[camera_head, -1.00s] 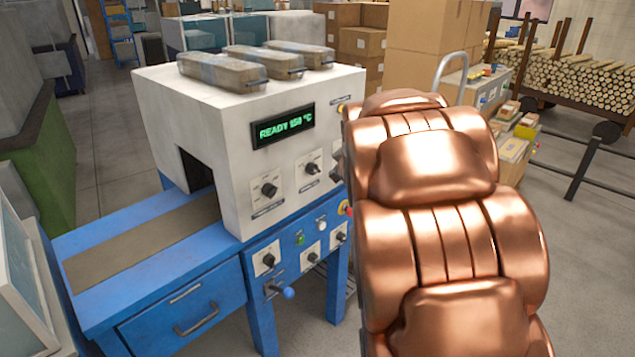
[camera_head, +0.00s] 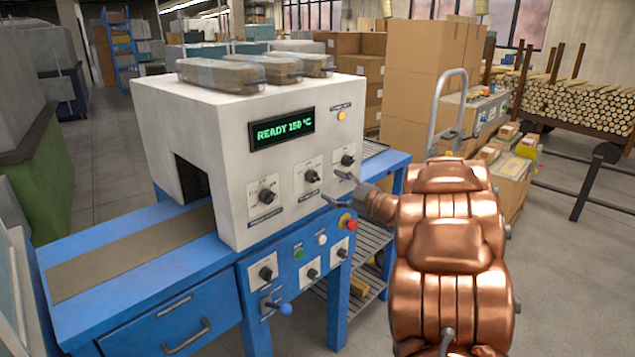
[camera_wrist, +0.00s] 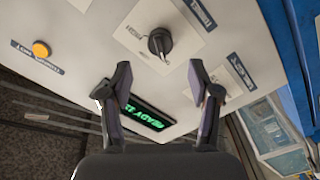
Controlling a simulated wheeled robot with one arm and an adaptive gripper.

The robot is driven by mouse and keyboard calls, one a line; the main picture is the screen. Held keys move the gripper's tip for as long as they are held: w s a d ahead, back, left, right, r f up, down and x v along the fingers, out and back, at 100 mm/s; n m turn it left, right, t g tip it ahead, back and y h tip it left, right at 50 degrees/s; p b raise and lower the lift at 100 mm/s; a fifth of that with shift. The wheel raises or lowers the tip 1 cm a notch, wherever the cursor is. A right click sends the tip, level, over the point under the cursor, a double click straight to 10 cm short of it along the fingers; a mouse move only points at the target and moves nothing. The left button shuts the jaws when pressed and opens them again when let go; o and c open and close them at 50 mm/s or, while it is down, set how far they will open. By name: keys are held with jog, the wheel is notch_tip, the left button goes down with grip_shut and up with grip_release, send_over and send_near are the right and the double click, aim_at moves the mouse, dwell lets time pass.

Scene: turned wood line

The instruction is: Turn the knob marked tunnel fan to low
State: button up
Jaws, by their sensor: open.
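The white machine (camera_head: 190,120) has three dark knobs on its front. The rightmost knob (camera_head: 348,160), below the amber lamp, appears to be the black knob (camera_wrist: 160,42) in the wrist view. A label strip (camera_wrist: 202,12) beside it seems to begin with "TUNNEL"; the rest is unclear. The knob's setting cannot be read. My gripper (camera_head: 337,187) is open and empty, in front of the panel below and left of that knob. In the wrist view the knob lies just beyond the gap between my fingertips (camera_wrist: 160,72), apart from both.
The middle knob (camera_head: 311,177) and left knob (camera_head: 267,196) are close by. The green display (camera_head: 283,129) reads READY 150 °C. An amber lamp (camera_head: 341,115) sits above.

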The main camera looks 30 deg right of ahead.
aim_at(317, 179)
jog(key=shift+p+x, duration=0.4)
jog(key=shift+x, duration=3.1)
jog(key=shift+c, duration=0.2)
jog(key=c, duration=1)
jog(key=shift+d, duration=0.15)
jog(key=shift+c, duration=0.5)
